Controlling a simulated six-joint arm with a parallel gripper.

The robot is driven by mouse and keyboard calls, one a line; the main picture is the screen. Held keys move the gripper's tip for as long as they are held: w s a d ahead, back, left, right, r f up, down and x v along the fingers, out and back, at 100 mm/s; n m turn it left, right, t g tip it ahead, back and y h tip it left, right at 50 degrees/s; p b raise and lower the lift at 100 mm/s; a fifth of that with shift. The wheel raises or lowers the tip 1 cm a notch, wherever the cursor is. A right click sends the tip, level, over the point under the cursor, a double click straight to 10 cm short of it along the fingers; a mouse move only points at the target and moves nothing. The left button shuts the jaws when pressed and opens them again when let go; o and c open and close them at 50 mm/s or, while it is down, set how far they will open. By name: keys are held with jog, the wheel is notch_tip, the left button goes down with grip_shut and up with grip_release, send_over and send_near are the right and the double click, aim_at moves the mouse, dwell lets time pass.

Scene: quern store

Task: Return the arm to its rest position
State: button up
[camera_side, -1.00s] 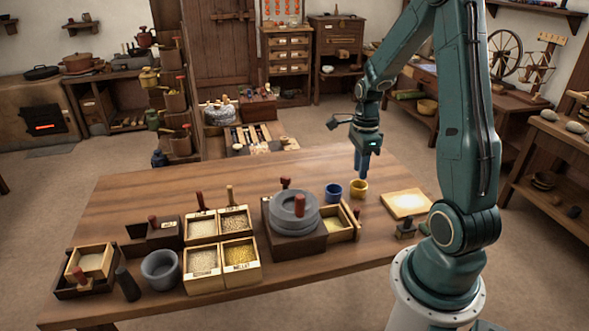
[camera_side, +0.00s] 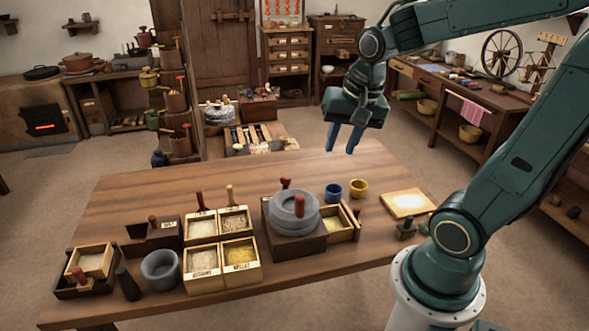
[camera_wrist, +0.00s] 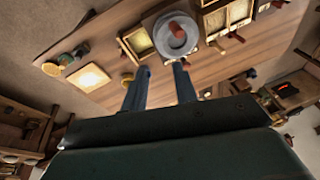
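My gripper (camera_side: 345,138) is raised above the far right part of the table, with its two blue fingers spread apart and nothing between them. In the wrist view my gripper (camera_wrist: 160,85) also shows open and empty, with the table beyond it. The yellow cup (camera_side: 358,188) and the blue cup (camera_side: 333,193) stand on the table below, clear of the fingers. The stone quern (camera_side: 285,218) sits on its dark wooden base to their left. My arm is bent, with its elbow raised at the upper right.
The table (camera_side: 130,195) holds wooden grain boxes (camera_side: 222,270), a grey stone mortar (camera_side: 160,268) and a glowing square panel (camera_side: 408,203). The far left of the tabletop is bare. A side bench (camera_side: 470,105) with a spinning wheel (camera_side: 502,52) stands behind the arm.

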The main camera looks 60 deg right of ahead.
jog(key=s+a+r+n+t+y, duration=0.1)
jog(key=s+a+r+n, duration=0.3)
jog(key=n, duration=0.7)
jog(key=shift+s+a+t, duration=0.8)
jog(key=shift+s+a, duration=0.6)
jog(key=shift+a, duration=0.45)
